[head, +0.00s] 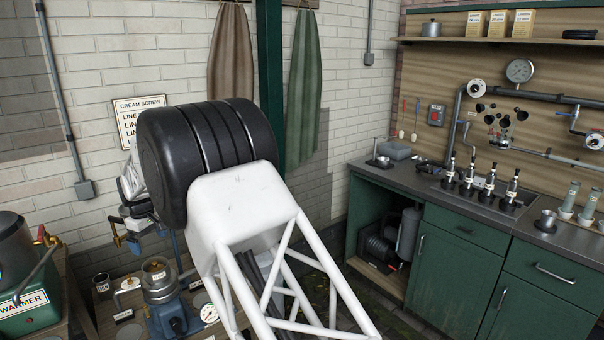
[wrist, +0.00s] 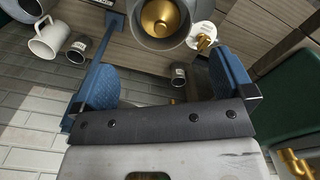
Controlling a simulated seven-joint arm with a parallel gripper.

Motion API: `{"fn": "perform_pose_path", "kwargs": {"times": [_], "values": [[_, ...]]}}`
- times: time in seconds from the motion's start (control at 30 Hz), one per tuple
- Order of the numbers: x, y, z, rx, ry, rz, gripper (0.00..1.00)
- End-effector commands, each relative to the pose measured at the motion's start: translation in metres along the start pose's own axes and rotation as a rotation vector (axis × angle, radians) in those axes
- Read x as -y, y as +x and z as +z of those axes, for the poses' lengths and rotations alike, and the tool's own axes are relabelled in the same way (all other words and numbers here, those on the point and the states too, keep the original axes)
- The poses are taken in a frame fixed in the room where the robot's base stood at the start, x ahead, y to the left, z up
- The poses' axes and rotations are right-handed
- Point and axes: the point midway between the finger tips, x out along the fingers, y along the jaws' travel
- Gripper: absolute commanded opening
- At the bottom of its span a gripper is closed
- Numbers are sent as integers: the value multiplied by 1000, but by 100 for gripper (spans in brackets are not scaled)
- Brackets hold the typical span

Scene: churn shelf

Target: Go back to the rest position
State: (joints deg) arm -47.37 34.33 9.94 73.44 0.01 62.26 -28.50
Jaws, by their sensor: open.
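My gripper (wrist: 164,72) is open in the wrist view, its two blue-padded fingers spread wide with nothing held between them. A metal funnel-like bowl with a brass centre (wrist: 163,18) lies beyond the fingertips, near the top of that view. A dark labelled cup (wrist: 180,76) shows between the fingers, apart from them as far as I can tell. In the head view my white and black arm crosses the middle and hides much of the gripper and the wooden bench under it.
A white mug (wrist: 47,42) and another dark cup (wrist: 79,48) lie left of the fingers. A blue machine with a brass bowl (head: 155,268) and a gauge (head: 209,313) stand below my arm. A green warmer (head: 28,308) stands left. The green counter (head: 455,262) with taps is right.

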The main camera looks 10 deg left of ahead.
Motion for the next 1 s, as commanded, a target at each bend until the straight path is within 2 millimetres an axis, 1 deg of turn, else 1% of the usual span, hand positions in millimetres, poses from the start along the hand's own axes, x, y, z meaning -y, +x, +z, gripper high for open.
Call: {"fn": "perform_pose_path", "kwargs": {"times": [0.17, 0.27, 0.37, 0.5, 0.67, 0.7, 0.77, 0.8, 0.87, 1.0], "values": [[-11, -15, 18, -6, 26, 3, 100], [-19, -28, 37, -10, 53, 6, 100], [-31, -44, 63, -15, 90, 9, 100], [-46, -69, 106, -24, 148, 15, 100], [-60, -96, 157, -33, 217, 21, 100], [-63, -102, 170, -36, 235, 23, 100], [-67, -112, 189, -40, 261, 25, 100], [-69, -117, 202, -42, 278, 27, 100], [-71, -126, 222, -45, 303, 30, 100], [-76, -145, 267, -54, 363, 36, 100]]}}
